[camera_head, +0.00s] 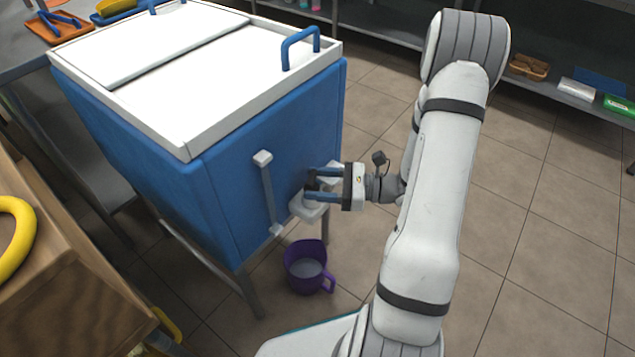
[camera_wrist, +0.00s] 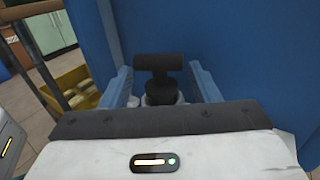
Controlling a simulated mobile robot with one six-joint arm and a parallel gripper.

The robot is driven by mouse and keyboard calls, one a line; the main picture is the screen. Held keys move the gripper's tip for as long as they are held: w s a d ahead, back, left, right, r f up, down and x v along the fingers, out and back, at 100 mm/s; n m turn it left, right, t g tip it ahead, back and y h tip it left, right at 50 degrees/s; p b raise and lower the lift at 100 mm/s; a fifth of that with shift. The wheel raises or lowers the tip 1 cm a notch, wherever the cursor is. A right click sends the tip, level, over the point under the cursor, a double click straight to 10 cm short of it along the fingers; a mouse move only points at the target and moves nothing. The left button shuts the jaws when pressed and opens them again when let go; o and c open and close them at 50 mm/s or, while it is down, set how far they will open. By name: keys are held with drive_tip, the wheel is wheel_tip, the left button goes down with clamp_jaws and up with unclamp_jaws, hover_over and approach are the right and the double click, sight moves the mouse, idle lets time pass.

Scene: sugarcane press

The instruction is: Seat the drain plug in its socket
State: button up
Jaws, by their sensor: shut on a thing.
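The drain plug (camera_wrist: 158,68) is dark with a T-shaped handle and stands between my gripper's blue fingers in the wrist view. My gripper (camera_head: 316,187) is shut on it at the side of the blue chest (camera_head: 225,160). The plug sits over a white fitting (camera_head: 309,207) low on the chest's side, which looks like the drain socket. The fingers hide most of the fitting and the plug's lower end. I cannot tell how deep the plug is in the socket.
A purple mug (camera_head: 306,268) stands on the floor below the fitting. A white-ended bar (camera_head: 268,193) runs down the chest's side, left of my gripper. A wooden cabinet (camera_head: 75,270) with a yellow ring handle (camera_head: 18,240) stands at the left. The tiled floor at right is clear.

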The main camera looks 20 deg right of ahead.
drive_tip(key=shift+f, duration=0.75)
idle(0.8)
drive_tip(key=o, duration=0.7)
drive_tip(key=shift+o, duration=0.2)
drive_tip(key=shift+d, duration=0.15)
drive_tip(key=p+v, duration=0.1)
drive_tip(key=v, duration=0.9)
drive_tip(key=shift+s+d, duration=0.2)
drive_tip(key=shift+d, duration=0.1)
drive_tip(key=shift+r, duration=0.1)
